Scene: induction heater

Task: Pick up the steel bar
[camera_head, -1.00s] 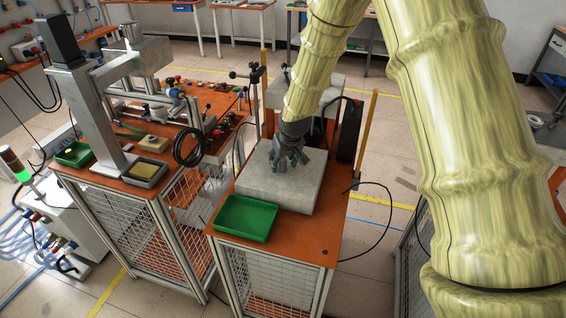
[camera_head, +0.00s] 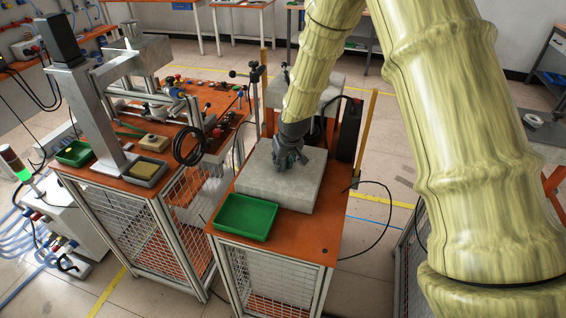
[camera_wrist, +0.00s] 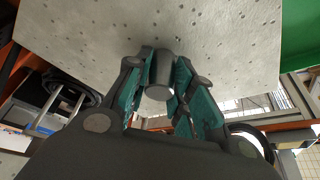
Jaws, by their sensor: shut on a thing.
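The steel bar (camera_wrist: 160,75) shows in the wrist view as a short dark cylinder with a pale end face. It sits between the two fingers of my gripper (camera_wrist: 160,88), which are shut on it. Behind it is the speckled grey block (camera_wrist: 90,30). In the head view my gripper (camera_head: 289,160) is at the top of the grey block (camera_head: 262,183). The bar cannot be made out there, hidden by the fingers. Whether the bar still touches the block is not clear.
A green tray (camera_head: 246,218) lies on the orange table (camera_head: 285,240) in front of the block. A tall machine frame (camera_head: 92,110) stands on the bench to the left. A wooden post (camera_head: 366,130) and a black cable (camera_head: 385,235) are at the right.

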